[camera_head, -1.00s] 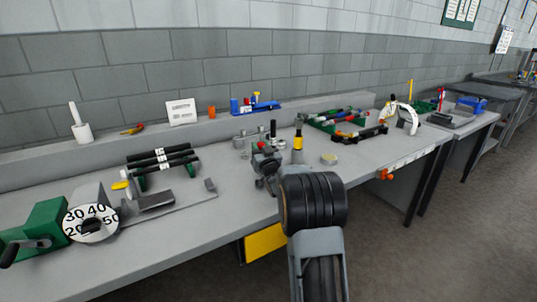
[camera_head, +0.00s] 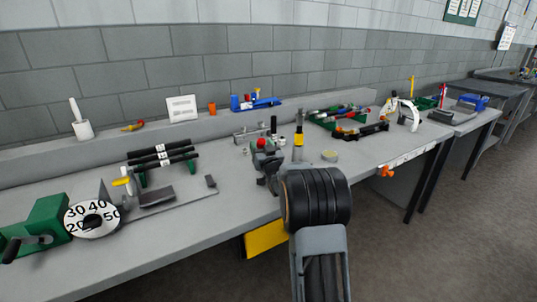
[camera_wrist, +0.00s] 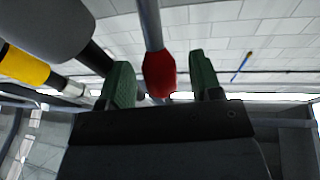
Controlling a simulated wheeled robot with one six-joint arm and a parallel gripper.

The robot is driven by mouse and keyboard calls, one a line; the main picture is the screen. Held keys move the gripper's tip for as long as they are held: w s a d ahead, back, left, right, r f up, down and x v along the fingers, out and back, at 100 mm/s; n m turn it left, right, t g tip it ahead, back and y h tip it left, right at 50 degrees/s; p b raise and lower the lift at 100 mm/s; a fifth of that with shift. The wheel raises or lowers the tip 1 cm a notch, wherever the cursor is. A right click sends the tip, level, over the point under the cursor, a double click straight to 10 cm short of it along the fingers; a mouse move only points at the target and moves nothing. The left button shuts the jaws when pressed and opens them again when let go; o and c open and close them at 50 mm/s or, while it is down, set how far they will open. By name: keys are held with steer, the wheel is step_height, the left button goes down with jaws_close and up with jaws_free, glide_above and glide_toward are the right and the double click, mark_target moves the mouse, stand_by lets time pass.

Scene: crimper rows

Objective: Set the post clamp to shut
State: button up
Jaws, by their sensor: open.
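A red knob (camera_wrist: 160,74) on the end of a grey rod shows in the wrist view, between the two green fingers of my gripper (camera_wrist: 162,82). A gap is visible at each side of the knob, so the gripper is open. In the head view the red knob (camera_head: 261,143) shows at my gripper (camera_head: 265,160), which is small and partly hidden by my wrist. A dark post with a yellow band (camera_head: 298,141) stands just right of it; a yellow band (camera_wrist: 22,66) also shows at left in the wrist view. How the rod joins the clamp is hidden.
On the grey bench (camera_head: 190,235), a green box with a numbered dial (camera_head: 92,220) and black rods on a stand (camera_head: 160,157) lie left. Bare bench lies front left.

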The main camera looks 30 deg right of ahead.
steer(key=s+a, duration=0.1)
steer(key=s, duration=1.1)
steer(key=shift+a, duration=0.35)
steer(key=shift+c, duration=0.4)
